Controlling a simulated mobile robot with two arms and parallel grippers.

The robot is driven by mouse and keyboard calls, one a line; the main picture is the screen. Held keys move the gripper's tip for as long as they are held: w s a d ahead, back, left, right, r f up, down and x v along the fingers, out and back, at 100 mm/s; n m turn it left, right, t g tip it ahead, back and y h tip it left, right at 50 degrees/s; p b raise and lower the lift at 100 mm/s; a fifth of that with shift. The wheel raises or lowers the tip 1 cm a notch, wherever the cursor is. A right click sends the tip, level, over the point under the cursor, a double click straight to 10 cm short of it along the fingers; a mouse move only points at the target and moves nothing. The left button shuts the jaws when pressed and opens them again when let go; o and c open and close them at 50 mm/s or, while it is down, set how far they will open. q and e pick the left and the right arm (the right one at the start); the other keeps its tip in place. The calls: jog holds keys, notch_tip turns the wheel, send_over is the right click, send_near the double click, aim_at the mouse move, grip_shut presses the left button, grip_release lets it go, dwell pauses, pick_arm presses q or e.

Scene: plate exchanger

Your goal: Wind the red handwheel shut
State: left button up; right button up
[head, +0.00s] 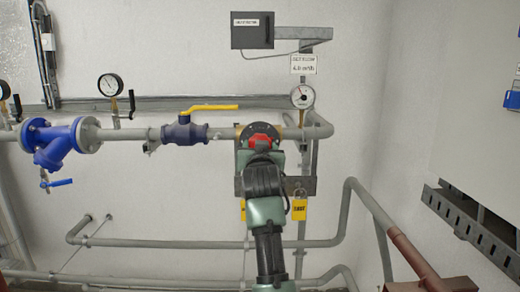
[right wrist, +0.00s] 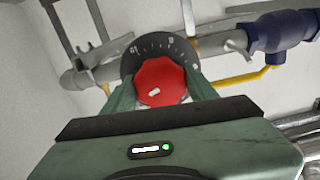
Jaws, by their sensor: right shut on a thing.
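The red handwheel (head: 260,142) sits on a dark round dial plate with white marks, on the grey pipe in the middle of the head view. In the right wrist view the handwheel (right wrist: 160,82) is a red lobed knob with a small white mark, in front of the dial (right wrist: 152,45). My right gripper (head: 260,155) comes up from below and is shut on the handwheel, one green finger on each side of it. The gripper hides the handwheel's lower part in the head view. My left gripper is not in view.
A blue valve with a yellow lever (head: 210,108) is on the pipe just left of the handwheel. A round gauge (head: 302,96) stands above right. A yellow padlock tag (head: 299,209) hangs beside my right arm. Pipes (head: 150,243) run low along the wall.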

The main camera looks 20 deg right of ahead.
jog(key=shift+f+m, duration=0.2)
jog(key=shift+m, duration=0.1)
jog(key=o, duration=1.4)
jog(key=shift+c, duration=0.2)
jog(key=shift+r, duration=0.1)
